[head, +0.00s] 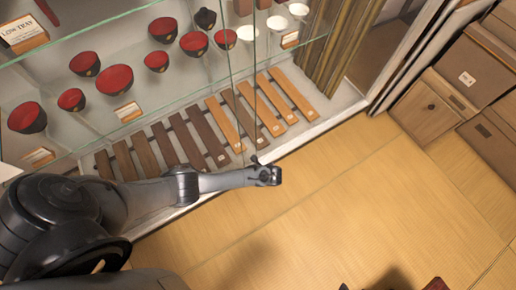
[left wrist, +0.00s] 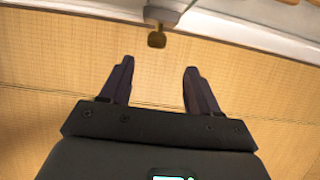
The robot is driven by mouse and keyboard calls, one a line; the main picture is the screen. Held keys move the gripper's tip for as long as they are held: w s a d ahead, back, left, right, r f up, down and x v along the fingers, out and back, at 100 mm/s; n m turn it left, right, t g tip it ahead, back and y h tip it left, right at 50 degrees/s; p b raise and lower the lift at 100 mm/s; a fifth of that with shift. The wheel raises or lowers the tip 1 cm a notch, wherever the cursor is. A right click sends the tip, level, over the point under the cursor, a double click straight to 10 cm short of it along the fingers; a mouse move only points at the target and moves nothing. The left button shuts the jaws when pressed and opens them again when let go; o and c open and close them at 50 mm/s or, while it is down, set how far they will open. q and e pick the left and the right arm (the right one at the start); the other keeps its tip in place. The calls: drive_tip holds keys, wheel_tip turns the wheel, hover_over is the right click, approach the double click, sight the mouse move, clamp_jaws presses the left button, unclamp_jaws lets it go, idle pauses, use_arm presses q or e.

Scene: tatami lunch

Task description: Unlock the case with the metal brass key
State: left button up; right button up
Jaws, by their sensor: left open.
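The glass display case (head: 328,122) fills the upper left of the head view; its pale lower edge (left wrist: 235,32) crosses the top of the left wrist view. A small brass-coloured piece (left wrist: 157,40), which looks like the key's head, is at that edge, just beyond my fingertips. I cannot tell how far it sits in a lock. My left gripper (head: 265,175) is in front of the case's lower edge. In the left wrist view it (left wrist: 159,68) is open, with nothing between its fingers. The key is not clear in the head view. My right gripper is not in view.
Red-and-black bowls (head: 115,79) and wooden slats (head: 222,125) are behind the glass. Wooden boxes (head: 435,105) stand at the right. The tatami floor (head: 350,190) is clear in the middle. A partly cut-off dark red thing (head: 436,284) is at the bottom edge.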

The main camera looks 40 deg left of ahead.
use_arm(q)
drive_tip(key=b+x, duration=0.2)
drive_tip(key=x, duration=0.1)
drive_tip(key=b+x, duration=0.2)
drive_tip(key=x, duration=0.1)
drive_tip(key=b+x, duration=0.2)
drive_tip(key=x, duration=0.1)
drive_tip(key=shift+s+a, duration=0.1)
drive_tip(key=shift+s, duration=0.15)
drive_tip(key=shift+r, duration=0.1)
drive_tip(key=shift+c, duration=0.3)
drive_tip(key=c, duration=1)
